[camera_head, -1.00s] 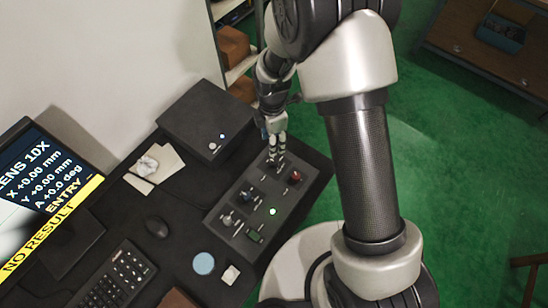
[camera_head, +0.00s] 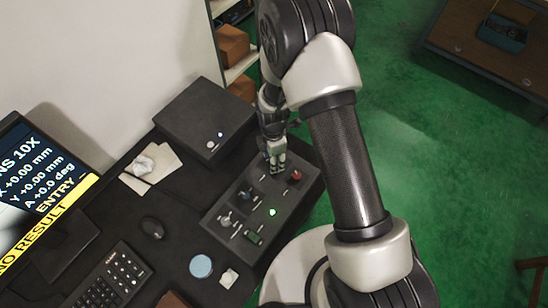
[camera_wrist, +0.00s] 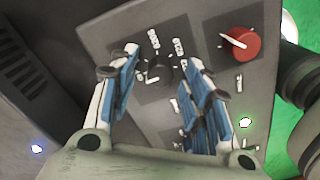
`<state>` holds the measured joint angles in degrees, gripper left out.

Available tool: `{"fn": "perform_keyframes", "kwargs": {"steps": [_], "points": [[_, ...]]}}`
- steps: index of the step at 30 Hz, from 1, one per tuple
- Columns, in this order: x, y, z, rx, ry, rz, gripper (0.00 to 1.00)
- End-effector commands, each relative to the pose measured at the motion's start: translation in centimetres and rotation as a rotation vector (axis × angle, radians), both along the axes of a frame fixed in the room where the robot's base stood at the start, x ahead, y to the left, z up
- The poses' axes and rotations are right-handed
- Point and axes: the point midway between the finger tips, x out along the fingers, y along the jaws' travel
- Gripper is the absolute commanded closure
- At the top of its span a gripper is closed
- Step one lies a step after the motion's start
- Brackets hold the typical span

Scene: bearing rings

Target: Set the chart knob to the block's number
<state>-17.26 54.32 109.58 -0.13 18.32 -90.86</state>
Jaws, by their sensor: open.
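The dark control panel (camera_head: 290,205) lies on the desk with several small knobs, a red knob (camera_head: 296,175) and a lit green lamp (camera_head: 272,212). My gripper (camera_head: 276,163) is over its far end. In the wrist view, my open gripper (camera_wrist: 163,62) has blue-padded fingers on either side of a black knob (camera_wrist: 158,74) with a white pointer mark and white labels around it. I cannot tell whether the fingers touch it. The red knob also shows in the wrist view (camera_wrist: 246,46). The labels are too small to read surely. I cannot make out a numbered block.
A black box (camera_head: 205,118) stands beside the panel. A monitor (camera_head: 40,190) reads "NO RESULT". A keyboard (camera_head: 103,282), a mouse (camera_head: 152,228), a pale blue disc (camera_head: 201,266) and a small white piece (camera_head: 229,278) lie on the desk.

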Motion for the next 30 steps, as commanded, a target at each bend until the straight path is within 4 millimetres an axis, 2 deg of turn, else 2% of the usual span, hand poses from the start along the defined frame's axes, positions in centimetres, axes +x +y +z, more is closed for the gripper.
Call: {"fn": "perform_keyframes", "kwargs": {"steps": [2,21,30], "points": [[0.0,0.0,0.02,0.0,0.0,0.0,0.58],[0.0,0.0,0.03,0.0,0.0,0.0,1.0],[0.01,-0.01,0.02,0.0,0.0,-0.039,1.0]]}}
